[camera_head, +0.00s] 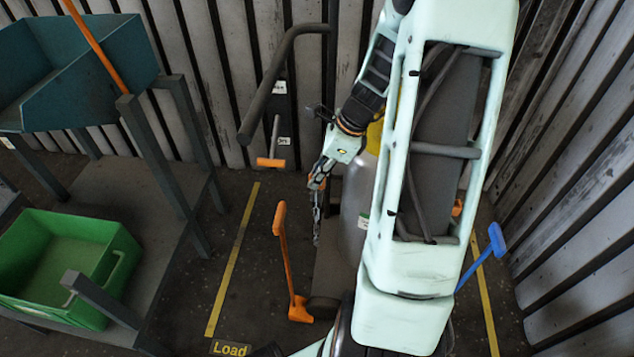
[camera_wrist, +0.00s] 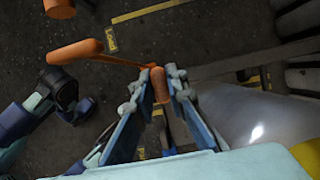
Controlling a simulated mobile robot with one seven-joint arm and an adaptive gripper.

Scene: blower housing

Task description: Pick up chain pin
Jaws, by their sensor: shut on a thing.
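The chain pin (camera_wrist: 158,77) shows in the wrist view as a short, rounded orange piece between my fingertips. My gripper (camera_wrist: 159,88) is shut on it, with one finger against each side. In the head view my gripper (camera_head: 318,195) points down beside a grey cylindrical body. A bit of orange shows at the fingers there, but it is too small to make out. The rest of the pin is hidden below its orange end.
An orange lever (camera_head: 286,255) stands just left of my gripper; it also shows in the wrist view (camera_wrist: 102,52). A grey cylinder (camera_head: 353,215) is close on the right. A blue-handled lever (camera_head: 495,240) stands further right. A green bin (camera_head: 115,250) sits at left.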

